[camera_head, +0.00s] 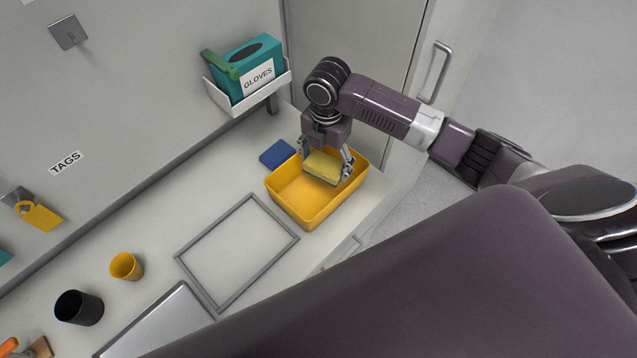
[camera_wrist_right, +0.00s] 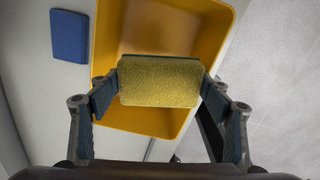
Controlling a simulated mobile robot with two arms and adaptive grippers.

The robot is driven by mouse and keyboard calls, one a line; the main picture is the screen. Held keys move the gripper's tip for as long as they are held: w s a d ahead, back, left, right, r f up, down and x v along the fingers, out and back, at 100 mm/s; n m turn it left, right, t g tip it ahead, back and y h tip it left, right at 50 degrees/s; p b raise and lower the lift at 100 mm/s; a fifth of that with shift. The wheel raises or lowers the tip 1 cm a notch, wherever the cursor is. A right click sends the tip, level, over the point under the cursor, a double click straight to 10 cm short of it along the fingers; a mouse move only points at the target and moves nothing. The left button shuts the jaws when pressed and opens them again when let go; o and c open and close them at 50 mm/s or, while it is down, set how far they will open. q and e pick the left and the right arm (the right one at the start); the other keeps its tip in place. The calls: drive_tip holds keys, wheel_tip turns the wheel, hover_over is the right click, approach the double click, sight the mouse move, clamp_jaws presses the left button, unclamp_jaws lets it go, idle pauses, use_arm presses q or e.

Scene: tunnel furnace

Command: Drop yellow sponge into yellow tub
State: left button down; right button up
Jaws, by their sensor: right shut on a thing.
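The yellow sponge (camera_head: 323,166) is held between the fingers of my right gripper (camera_head: 326,165), over the yellow tub. The yellow tub (camera_head: 301,218) is an open rectangular bin on the white counter. In the right wrist view the sponge (camera_wrist_right: 160,82) sits between both fingers of the right gripper (camera_wrist_right: 160,85), with the tub (camera_wrist_right: 185,30) below it. I cannot tell exactly how high the sponge is above the tub floor. My left gripper is not in view.
A blue sponge (camera_head: 277,153) lies beside the tub, also seen in the right wrist view (camera_wrist_right: 69,36). A grey rectangular frame (camera_head: 207,238), a yellow cup (camera_head: 126,266) and a black cup (camera_head: 79,308) are on the counter. A glove box (camera_head: 253,66) sits in a wall holder behind.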

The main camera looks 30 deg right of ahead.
drive_tip(key=shift+f, duration=0.85)
drive_tip(key=o, duration=1.2)
drive_tip(key=shift+r, duration=0.1)
wheel_tip(320, 180, up, 12)
drive_tip(key=shift+f, duration=0.1)
